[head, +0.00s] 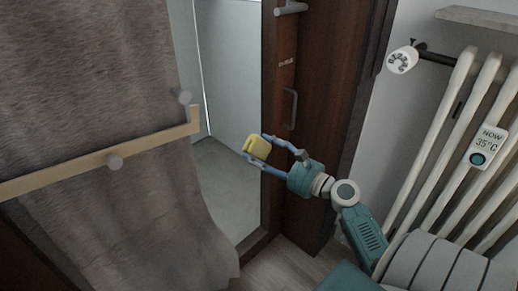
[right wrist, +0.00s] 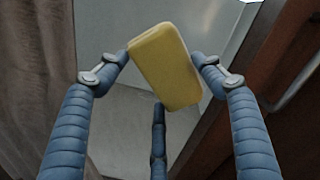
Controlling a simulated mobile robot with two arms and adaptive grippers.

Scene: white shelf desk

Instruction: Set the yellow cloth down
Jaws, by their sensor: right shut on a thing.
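The yellow cloth (head: 257,147) is a small folded block between the fingers of my right gripper (head: 256,153). In the right wrist view the cloth (right wrist: 166,66) is tilted, with a blue finger at its left, one at its right and one below it. My right gripper (right wrist: 165,68) is shut on it and holds it in the air in front of a doorway. My left gripper is in neither view.
A dark wooden door (head: 330,90) with handles stands right of the opening. A white radiator (head: 440,130) is at the right. Pale floor (head: 225,185) shows through the doorway.

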